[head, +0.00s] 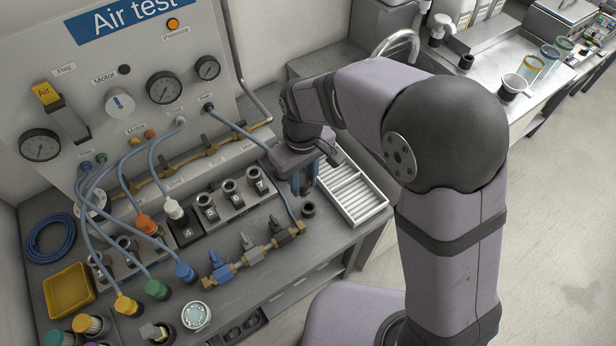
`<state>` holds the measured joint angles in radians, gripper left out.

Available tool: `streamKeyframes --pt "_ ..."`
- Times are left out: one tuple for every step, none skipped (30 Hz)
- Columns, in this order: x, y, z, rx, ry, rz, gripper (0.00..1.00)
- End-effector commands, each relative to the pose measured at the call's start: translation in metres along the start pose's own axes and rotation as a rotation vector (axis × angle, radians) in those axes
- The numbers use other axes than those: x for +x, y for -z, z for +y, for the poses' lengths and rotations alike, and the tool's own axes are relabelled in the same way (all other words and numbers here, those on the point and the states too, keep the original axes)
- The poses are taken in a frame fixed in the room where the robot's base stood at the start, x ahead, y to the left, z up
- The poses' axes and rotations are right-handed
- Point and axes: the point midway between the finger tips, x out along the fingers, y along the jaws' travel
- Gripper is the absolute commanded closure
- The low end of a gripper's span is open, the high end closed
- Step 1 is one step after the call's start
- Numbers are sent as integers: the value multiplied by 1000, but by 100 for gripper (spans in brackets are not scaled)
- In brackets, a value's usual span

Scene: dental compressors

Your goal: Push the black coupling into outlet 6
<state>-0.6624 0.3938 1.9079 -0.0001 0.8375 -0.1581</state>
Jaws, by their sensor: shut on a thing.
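Outlet 6 (231,188) is an open, dark-mouthed metal socket in the numbered row, between outlet 5 (204,201) and outlet 7 (254,174). My gripper (304,192) points down over the bench, right of outlet 7 and apart from the row. It is shut on the black coupling, which the fingers and wrist mostly hide. A blue hose runs from the black port (207,107) on the panel to behind my gripper. A short black cup-like piece (308,210) stands on the bench just below the fingertips; whether they touch is unclear.
A white slatted tray (352,190) lies right of my gripper. Brass fittings (250,255) lie in front of the row. A white coupling (174,209) is at outlet 4, an orange coupling (147,225) left of it. Hoses cross the left side.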

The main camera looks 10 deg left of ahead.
Motion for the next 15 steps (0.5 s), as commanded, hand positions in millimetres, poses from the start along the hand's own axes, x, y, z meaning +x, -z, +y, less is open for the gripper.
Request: streamKeyframes --pt "-2 -4 -9 -20 1 -7 96" --pt "0 -6 -13 -31 1 -8 96" --pt "4 -10 -20 -48 1 -9 96" --pt "8 -13 -25 -59 2 -10 96" --pt "11 -16 -30 -72 2 -10 96" --pt "15 -18 -38 -92 1 -10 96" --pt "17 -16 -43 -106 1 -9 96" --pt "20 -14 -48 -120 1 -8 96" --pt "23 -10 -54 -136 1 -7 96" --pt "26 -6 -59 -148 1 -6 96" --pt "28 -2 -62 -158 1 -5 96" --pt "30 4 -68 -173 1 -6 96" --pt "31 9 -72 -183 1 -5 96" --pt "33 14 -77 -193 1 -4 96" --pt "34 22 -83 -208 1 -3 96"
